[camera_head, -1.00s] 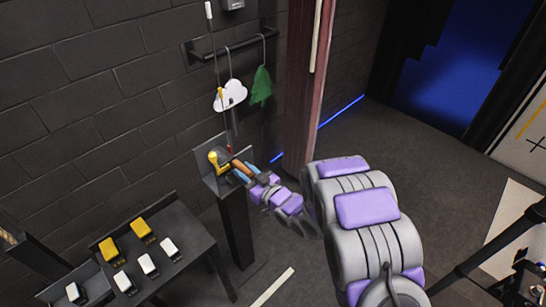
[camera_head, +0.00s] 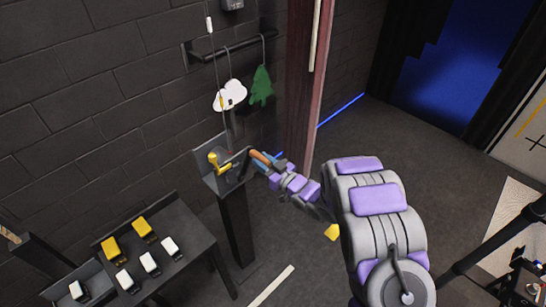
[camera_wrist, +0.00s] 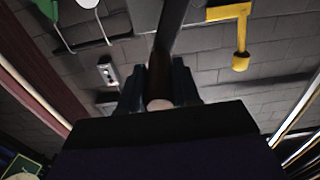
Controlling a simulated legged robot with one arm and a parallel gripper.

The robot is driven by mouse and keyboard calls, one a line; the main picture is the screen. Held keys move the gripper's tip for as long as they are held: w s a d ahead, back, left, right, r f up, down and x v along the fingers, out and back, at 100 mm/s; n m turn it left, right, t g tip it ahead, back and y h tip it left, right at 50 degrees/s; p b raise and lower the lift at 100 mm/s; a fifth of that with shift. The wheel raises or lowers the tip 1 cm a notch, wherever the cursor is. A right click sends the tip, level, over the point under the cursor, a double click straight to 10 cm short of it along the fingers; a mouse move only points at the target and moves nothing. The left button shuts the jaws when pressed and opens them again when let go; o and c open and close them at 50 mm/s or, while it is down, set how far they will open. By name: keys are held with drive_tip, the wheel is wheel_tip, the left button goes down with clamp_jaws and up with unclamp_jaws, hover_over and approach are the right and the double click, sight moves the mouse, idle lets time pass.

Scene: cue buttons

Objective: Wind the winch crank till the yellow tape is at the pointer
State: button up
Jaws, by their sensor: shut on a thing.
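The winch (camera_head: 222,168) sits on a dark post by the wall. Its crank handle (camera_head: 262,156) is a brown-orange grip on a dark crank arm (camera_wrist: 172,25). My gripper (camera_head: 266,163) is shut on this handle; in the wrist view the grip stands between the two fingers (camera_wrist: 159,85). A rope runs up from the winch past the white cloud, with a yellow tape (camera_head: 221,102) in front of the cloud and a white mark (camera_head: 209,23) higher up. A yellow L-shaped part (camera_head: 217,161) is on the winch; I cannot clearly tell which part is the pointer.
A white cloud (camera_head: 229,94) and a green tree (camera_head: 261,86) hang from a wall rail (camera_head: 205,54). A dark table (camera_head: 190,236) with yellow and white buttons stands at lower left. A reddish post (camera_head: 305,110) rises just right of the winch. The floor at right is mostly open.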

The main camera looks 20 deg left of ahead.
drive_tip(key=shift+w+d+f, duration=0.2)
drive_tip(key=shift+w+f, duration=0.25)
drive_tip(key=shift+w, duration=0.05)
drive_tip(key=shift+w+d+f, duration=0.15)
drive_tip(key=shift+w+f, duration=0.25)
drive_tip(key=shift+w, duration=0.1)
drive_tip(key=w+f, duration=0.2)
drive_tip(key=f, duration=0.1)
drive_tip(key=shift+d, duration=0.4)
drive_tip(key=o, duration=0.6)
drive_tip(key=shift+w+f+b, duration=0.2)
drive_tip(key=shift+f+b, duration=0.1)
drive_tip(key=shift+f, duration=0.1)
drive_tip(key=o, duration=0.6)
drive_tip(key=shift+a, duration=0.5)
drive_tip(key=v, duration=0.7)
drive_tip(key=b+v, duration=0.1)
drive_tip(key=v, duration=0.2)
drive_tip(key=shift+w+d+r, duration=0.1)
drive_tip(key=shift+d+r, duration=0.15)
drive_tip(key=shift+d, duration=0.15)
